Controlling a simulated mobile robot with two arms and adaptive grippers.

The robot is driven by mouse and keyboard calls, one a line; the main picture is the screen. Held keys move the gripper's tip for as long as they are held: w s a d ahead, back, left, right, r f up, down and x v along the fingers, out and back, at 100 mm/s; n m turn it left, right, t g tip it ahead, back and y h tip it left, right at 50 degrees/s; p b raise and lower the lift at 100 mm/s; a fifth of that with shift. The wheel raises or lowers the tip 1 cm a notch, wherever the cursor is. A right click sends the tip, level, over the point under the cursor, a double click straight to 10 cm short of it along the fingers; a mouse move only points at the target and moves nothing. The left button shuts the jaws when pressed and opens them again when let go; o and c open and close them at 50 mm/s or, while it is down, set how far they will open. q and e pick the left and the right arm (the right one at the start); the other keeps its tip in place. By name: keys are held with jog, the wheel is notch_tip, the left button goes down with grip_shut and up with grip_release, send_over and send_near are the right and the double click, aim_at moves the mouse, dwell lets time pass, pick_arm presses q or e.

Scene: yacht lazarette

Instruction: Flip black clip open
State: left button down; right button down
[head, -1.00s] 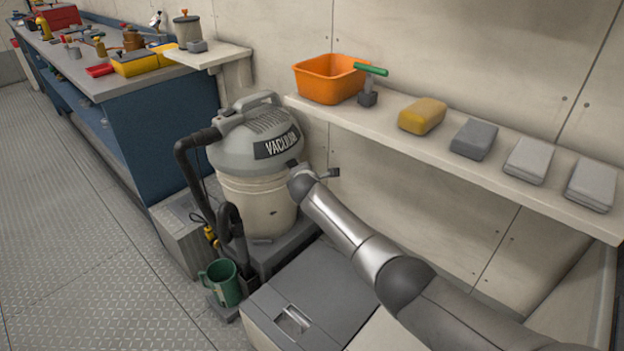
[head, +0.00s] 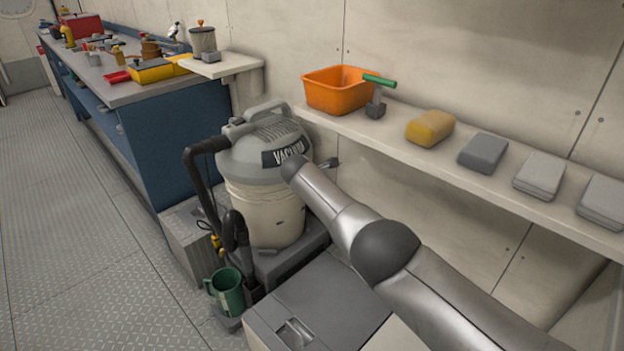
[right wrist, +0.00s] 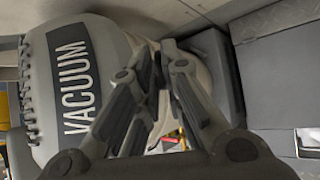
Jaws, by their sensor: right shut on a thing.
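The grey vacuum (head: 266,150) with its cream drum stands on a grey base against the wall. Its lid and label also fill the left of the right wrist view (right wrist: 72,85). My right gripper (right wrist: 160,72) is at the side of the vacuum, by the lid's lower edge. Its two fingers are close together, shut on a small dark part that they almost wholly cover, taken to be the black clip. I cannot make out the clip's shape or whether it is flipped. In the head view my right arm hides most of this gripper. My left gripper is not in view.
A wall shelf (head: 400,160) above holds an orange tub (head: 338,90), a green-handled tool (head: 378,95), a yellow sponge (head: 430,127) and several grey blocks. A black hose (head: 194,178) and green mug (head: 227,291) are left of the vacuum. Open floor lies at left.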

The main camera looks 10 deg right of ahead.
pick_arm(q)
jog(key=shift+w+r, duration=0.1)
pick_arm(e)
jog(key=shift+s+d+f, duration=0.1)
jog(key=shift+f, duration=0.1)
jog(key=c, duration=1.6)
grip_release()
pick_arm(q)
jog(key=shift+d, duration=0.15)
pick_arm(e)
jog(key=shift+r, duration=0.15)
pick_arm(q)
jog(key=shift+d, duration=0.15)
pick_arm(e)
jog(key=shift+r, duration=0.15)
jog(key=v, duration=1.1)
jog(key=shift+s+r, duration=0.15)
jog(key=shift+s, duration=0.15)
jog(key=shift+a, duration=0.25)
